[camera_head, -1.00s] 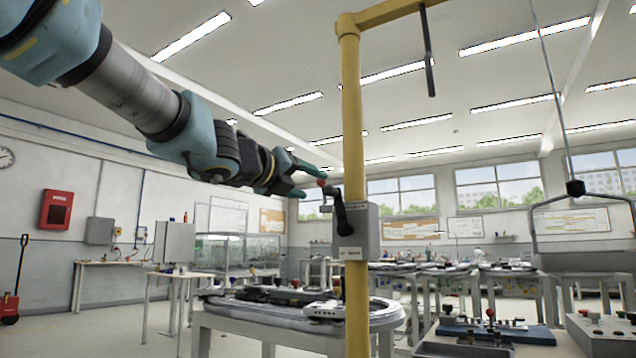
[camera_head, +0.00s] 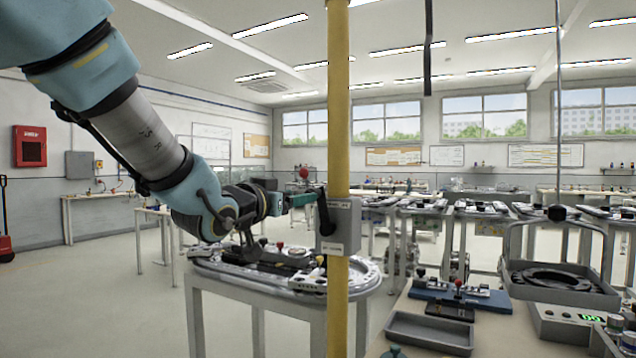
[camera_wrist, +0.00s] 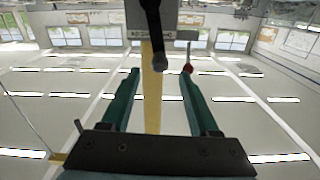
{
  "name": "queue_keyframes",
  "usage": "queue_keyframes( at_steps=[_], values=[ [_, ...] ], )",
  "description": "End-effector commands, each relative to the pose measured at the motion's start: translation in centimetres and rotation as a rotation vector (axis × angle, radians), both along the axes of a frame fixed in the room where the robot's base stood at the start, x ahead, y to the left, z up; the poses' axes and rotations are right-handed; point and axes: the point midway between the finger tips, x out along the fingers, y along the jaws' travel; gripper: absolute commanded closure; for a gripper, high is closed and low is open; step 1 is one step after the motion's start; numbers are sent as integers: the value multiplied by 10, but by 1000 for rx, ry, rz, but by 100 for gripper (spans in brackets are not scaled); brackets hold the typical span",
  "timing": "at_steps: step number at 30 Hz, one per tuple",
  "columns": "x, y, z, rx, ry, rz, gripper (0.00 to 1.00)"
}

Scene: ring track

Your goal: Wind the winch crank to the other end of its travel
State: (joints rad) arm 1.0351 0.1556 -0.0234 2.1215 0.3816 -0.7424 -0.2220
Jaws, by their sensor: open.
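The winch is a grey box (camera_head: 344,226) on a yellow post (camera_head: 338,120). Its black crank (camera_head: 325,212) points up on the box's left face. My gripper (camera_head: 308,198) has teal fingers and reaches in from the left to the crank's upper end. In the wrist view, a black crank part (camera_wrist: 153,40) lies between the spread fingers of my gripper (camera_wrist: 161,76), with a gap on both sides. A red knob (camera_wrist: 187,68) shows by the right fingertip. I cannot tell whether it touches.
A thin cable with a black hook block (camera_head: 557,212) hangs right, over a grey carrier (camera_head: 560,285). An oval track table (camera_head: 215,262) stands behind the post. A grey tray (camera_head: 430,332) and a box with a green display (camera_head: 580,322) lie front right.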

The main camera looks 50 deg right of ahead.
Motion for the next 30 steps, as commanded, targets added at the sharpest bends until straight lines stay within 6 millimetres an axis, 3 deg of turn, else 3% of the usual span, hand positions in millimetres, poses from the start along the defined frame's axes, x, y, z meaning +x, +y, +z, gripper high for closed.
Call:
queue_keyframes(
  at_steps=[9,15,29,30],
  values=[
    [14,-56,2,2,-5,-2,39],
    [21,-84,2,3,-6,-2,39],
    [25,-95,0,2,-7,-1,39],
    [25,-95,0,2,-7,-1,43]
  ],
)
